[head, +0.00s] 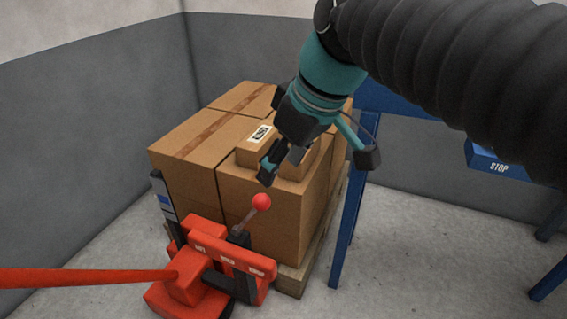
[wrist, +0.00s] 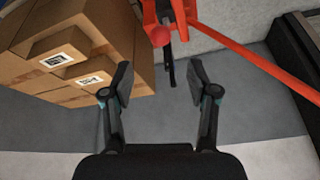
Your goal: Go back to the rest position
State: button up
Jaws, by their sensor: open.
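My gripper (head: 272,166) is open and empty in the head view, in front of the stacked boxes and above the red knob (head: 261,202) of a lever. In the wrist view my gripper (wrist: 160,85) shows its two fingers spread apart with nothing between them. The red knob also shows in the wrist view (wrist: 161,36), beyond the fingertips and apart from them. My arm reaches in from the upper right of the head view.
Brown cartons (head: 195,150) stand on a wooden pallet (head: 291,284), with a small labelled box (head: 246,155) on top. A red pallet jack (head: 205,262) stands at the pallet's front. A blue frame (head: 352,215) stands right of the cartons. Grey floor (head: 420,250) lies clear beyond it.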

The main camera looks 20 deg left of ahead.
dwell(0.3)
jog(key=d+f+m+t+h+p, duration=0.2)
jog(key=d+f+m, duration=0.5)
jog(key=d, duration=0.3)
jog(key=s+d+m+t+h+p, duration=0.1)
jog(key=s+d+m+p, duration=0.1)
jog(key=d, duration=0.6)
jog(key=s+d+m+t+h+p, duration=0.1)
jog(key=s+d+m+p, duration=0.1)
jog(key=d, duration=0.6)
jog(key=shift+s+d+f+m, duration=0.15)
jog(key=shift+s+f+m, duration=0.35)
jog(key=shift+m, duration=0.5)
